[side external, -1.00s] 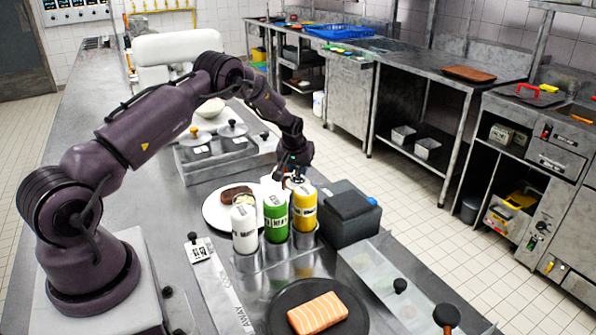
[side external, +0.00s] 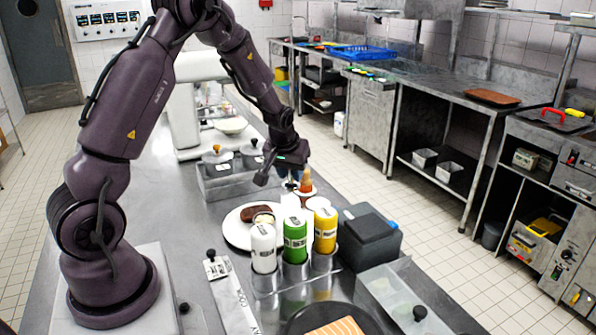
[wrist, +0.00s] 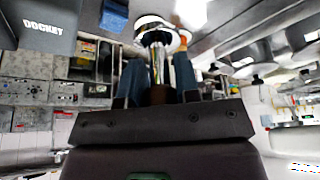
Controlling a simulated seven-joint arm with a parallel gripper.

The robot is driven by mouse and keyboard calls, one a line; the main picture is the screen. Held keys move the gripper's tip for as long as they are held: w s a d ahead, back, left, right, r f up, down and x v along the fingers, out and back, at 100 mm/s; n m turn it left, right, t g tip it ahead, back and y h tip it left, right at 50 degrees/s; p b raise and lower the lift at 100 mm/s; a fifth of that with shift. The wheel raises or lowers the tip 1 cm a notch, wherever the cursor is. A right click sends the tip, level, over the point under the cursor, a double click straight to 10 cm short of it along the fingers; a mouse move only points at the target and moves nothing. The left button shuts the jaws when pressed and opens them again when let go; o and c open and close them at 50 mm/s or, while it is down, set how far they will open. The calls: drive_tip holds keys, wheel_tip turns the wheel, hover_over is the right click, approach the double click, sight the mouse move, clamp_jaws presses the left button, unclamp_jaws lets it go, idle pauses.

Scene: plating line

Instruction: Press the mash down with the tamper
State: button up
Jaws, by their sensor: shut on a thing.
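My gripper (side external: 292,178) is above and behind the bottles, to the right of the plate, in the side view. In the wrist view its two blue fingers (wrist: 157,82) are shut on the dark handle of the tamper, whose shiny round metal head (wrist: 154,24) is beyond the fingertips. In the side view the tamper is hard to make out. A white plate (side external: 235,232) holds a dark brown piece of meat (side external: 256,210) and a pale mound that looks like the mash (side external: 265,219), partly hidden by the white bottle. Gripper and mash look apart.
White (side external: 263,249), green (side external: 295,240) and yellow (side external: 325,231) bottles stand in a metal holder in front of the plate. A dark box (side external: 371,238) is at their right. A dark round plate with salmon (side external: 338,328) is in front.

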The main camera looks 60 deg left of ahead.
drive_tip(key=shift+s, duration=0.1)
drive_tip(key=o, duration=0.4)
drive_tip(key=shift+r, duration=0.1)
drive_tip(key=c, duration=0.3)
drive_tip(key=shift+s+a+f, duration=0.1)
drive_tip(key=shift+s+f, duration=3.3)
drive_tip(key=shift+s, duration=0.1)
